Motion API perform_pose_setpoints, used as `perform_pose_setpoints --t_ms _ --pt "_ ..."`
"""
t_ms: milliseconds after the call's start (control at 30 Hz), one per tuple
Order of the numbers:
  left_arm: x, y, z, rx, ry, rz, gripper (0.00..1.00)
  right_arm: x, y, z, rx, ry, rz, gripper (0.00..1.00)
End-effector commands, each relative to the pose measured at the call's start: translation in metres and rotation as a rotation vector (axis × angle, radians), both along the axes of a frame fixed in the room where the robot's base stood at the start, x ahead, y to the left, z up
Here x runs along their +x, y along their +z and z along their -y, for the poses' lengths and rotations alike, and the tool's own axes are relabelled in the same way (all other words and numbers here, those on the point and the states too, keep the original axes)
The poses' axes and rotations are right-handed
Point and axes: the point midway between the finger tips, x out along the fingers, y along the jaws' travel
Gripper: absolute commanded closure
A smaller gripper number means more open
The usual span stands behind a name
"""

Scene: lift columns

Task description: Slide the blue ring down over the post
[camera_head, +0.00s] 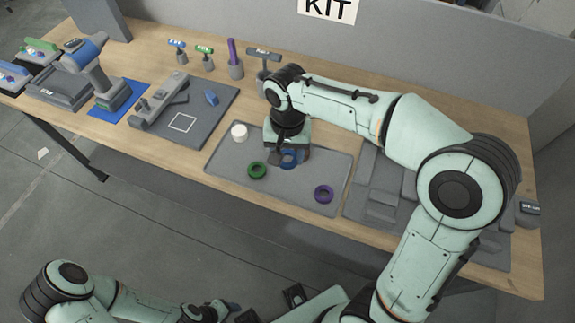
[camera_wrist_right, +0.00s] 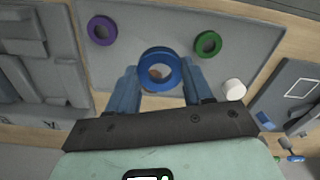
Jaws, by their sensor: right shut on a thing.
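The blue ring (camera_wrist_right: 144,70) is between the blue fingers of my right gripper (camera_wrist_right: 160,80), which is shut on it. In the head view the blue ring (camera_head: 290,164) shows below my right gripper (camera_head: 288,151), over the grey tray (camera_head: 225,168). I cannot tell whether it touches the tray. A purple upright post (camera_head: 231,50) stands in a grey base at the back of the table. Other upright pieces stand near it, so I cannot tell for sure which is the task's post. My left gripper (camera_head: 228,309) is low at the bottom edge, its fingers unclear.
A green ring (camera_head: 257,171), a purple ring (camera_head: 324,194) and a white cylinder (camera_head: 239,131) are on the tray. T-shaped pieces with a blue (camera_head: 177,44), a green (camera_head: 205,49) and a grey top (camera_head: 263,54) stand behind. A dark board (camera_head: 205,125) is left of the tray.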

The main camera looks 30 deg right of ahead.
Motion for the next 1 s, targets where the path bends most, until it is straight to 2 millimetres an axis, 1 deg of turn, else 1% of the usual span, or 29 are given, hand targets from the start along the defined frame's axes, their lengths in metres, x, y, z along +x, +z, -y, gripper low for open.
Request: perform_pose_setpoints --t_ms 33,100,200,300,400,600,1000 --pt "0.003 0.005 0.000 0.000 0.000 0.003 0.40 0.002 0.018 0.000 0.002 0.000 0.007 0.80" --pt "0.005 0.008 0.000 0.000 0.000 0.006 0.40 0.001 0.035 0.000 0.001 0.000 0.006 0.80" --pt "0.008 0.012 0.000 0.000 0.000 0.009 0.40 0.001 0.056 0.000 0.000 0.001 0.005 0.80" --pt "0.010 0.015 0.000 0.001 0.000 0.011 0.40 0.001 0.070 0.000 0.000 0.000 0.002 0.80" --pt "0.011 0.018 0.000 0.000 0.000 0.013 0.40 0.001 0.080 0.000 -0.001 0.000 0.001 0.80" --pt "0.018 0.028 0.000 0.000 0.000 0.020 0.40 0.001 0.094 0.000 -0.001 0.000 0.001 0.80" --pt "0.018 0.027 0.000 0.000 0.000 0.020 0.40 0.000 0.092 0.000 0.000 0.000 -0.001 0.80"
